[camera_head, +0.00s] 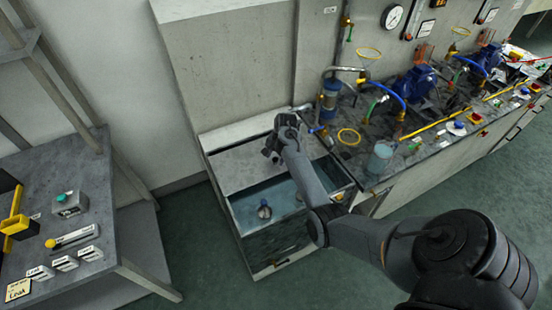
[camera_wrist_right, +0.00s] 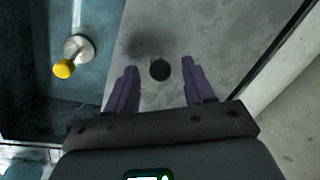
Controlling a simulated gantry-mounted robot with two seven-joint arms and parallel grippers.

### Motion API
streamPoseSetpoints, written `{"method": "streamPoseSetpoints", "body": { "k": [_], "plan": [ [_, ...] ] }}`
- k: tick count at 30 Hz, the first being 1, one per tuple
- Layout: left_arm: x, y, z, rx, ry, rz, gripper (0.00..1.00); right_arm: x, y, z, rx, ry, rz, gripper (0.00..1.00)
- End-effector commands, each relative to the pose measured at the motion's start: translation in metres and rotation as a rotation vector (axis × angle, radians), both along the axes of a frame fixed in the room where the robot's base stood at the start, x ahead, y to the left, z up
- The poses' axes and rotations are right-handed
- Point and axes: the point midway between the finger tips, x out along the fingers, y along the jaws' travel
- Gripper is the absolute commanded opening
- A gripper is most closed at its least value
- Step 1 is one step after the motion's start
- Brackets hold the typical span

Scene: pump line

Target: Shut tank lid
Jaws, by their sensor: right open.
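The tank (camera_head: 285,243) stands at the middle of the head view. Its grey lid (camera_head: 237,168) lies flat over the back part, and the front part is open, showing bluish water. My right gripper (camera_head: 270,152) is over the lid. In the right wrist view the gripper (camera_wrist_right: 160,85) is open. A round black knob (camera_wrist_right: 160,69) on the lid (camera_wrist_right: 215,45) shows between the purple fingertips; I cannot tell whether they touch it. My arm hides part of the tank and lid. My left gripper is not in view.
A fitting with a yellow end (camera_wrist_right: 64,69) shows in the tank opening beside the lid. A pump bench (camera_head: 400,170) with blue pumps, hoses and a clear beaker (camera_head: 380,158) stands to the right. A grey side table (camera_head: 95,215) stands left. A wall rises behind the tank.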

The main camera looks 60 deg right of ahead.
Motion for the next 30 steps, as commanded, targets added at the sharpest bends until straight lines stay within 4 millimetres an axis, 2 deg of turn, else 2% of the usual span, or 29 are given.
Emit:
{"method": "streamPoseSetpoints", "body": {
  "k": [12,22,30],
  "plan": [
    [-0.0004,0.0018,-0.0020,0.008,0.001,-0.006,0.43,0.0012,0.0001,-0.0059,0.000,-0.001,0.000,0.53],
    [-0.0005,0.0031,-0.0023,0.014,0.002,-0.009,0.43,0.0011,0.0001,-0.0058,0.000,0.000,-0.001,0.02],
    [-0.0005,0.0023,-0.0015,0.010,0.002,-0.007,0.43,0.0011,0.0006,-0.0054,0.000,0.000,0.000,0.00]
  ]
}}
